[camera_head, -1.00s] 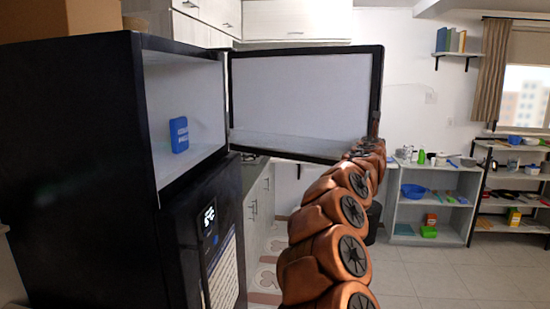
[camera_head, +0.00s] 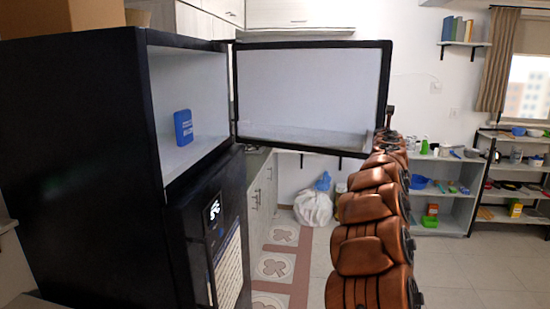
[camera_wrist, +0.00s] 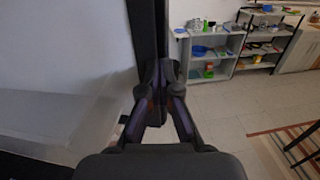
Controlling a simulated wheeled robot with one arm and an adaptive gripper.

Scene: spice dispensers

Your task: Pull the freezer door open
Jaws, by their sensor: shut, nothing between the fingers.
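The freezer door (camera_head: 310,92) stands wide open, swung out to the right from the black fridge (camera_head: 80,170), its white inner face showing. A blue box (camera_head: 183,127) stands inside the open freezer compartment. In the wrist view the door's dark edge (camera_wrist: 147,30) runs down to my gripper (camera_wrist: 158,72), with the white inner face (camera_wrist: 65,60) to the left. My gripper's fingertips are together at this edge, with nothing seen held; I cannot tell whether they touch it. In the head view the gripper is mostly hidden behind my arm, by the door's outer edge.
A low grey shelf (camera_head: 446,208) with small items and a dark-framed rack (camera_head: 500,215) stand at the right. A white bag (camera_head: 313,207) sits on the floor beyond the door. Tiled floor (camera_head: 470,270) at the lower right is clear.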

